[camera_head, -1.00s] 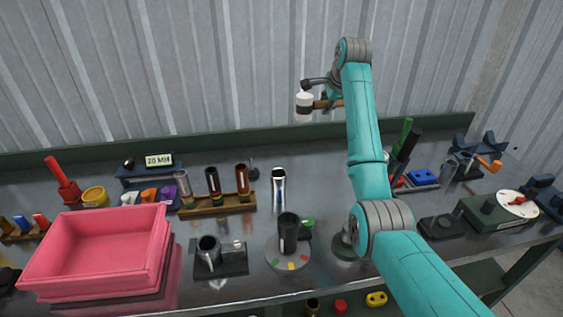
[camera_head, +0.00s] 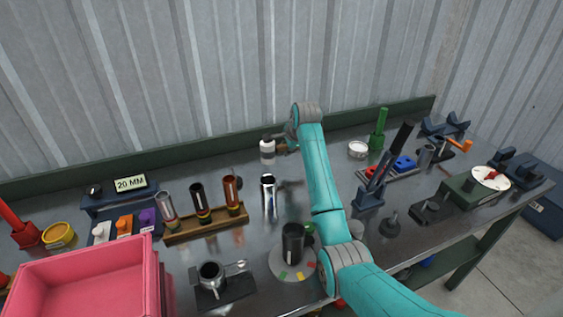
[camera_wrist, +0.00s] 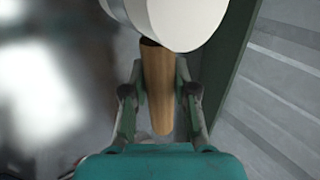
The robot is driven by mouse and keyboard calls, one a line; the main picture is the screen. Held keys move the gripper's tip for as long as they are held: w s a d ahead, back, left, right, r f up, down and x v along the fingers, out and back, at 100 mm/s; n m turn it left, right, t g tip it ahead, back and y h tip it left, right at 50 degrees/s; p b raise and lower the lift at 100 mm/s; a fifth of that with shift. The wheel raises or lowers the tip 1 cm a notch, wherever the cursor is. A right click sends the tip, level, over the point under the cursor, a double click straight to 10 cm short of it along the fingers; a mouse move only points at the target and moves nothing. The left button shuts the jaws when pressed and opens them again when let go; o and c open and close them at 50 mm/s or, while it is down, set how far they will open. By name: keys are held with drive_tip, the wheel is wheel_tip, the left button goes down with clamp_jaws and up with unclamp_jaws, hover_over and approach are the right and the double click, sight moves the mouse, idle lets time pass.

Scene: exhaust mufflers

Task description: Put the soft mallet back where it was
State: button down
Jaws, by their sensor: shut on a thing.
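In the wrist view, the fingers of my gripper (camera_wrist: 160,75) close on both sides of the wooden handle (camera_wrist: 158,92), just below the white head (camera_wrist: 185,18). The head is cut off by the top edge there.
A wooden rack (camera_head: 207,225) with several tubes and a chrome tube (camera_head: 268,198) stand left of my arm. A pink bin (camera_head: 85,285) is at front left. A white round dish (camera_head: 358,149) and a green post (camera_head: 378,130) stand right of my arm. The back bench has clear patches.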

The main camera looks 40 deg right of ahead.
wheel_tip(320, 180, down, 6)
drive_tip(key=shift+r, duration=0.2)
drive_tip(key=c, duration=0.9)
unclamp_jaws()
drive_tip(key=shift+f, duration=0.1)
drive_tip(key=v, duration=1.2)
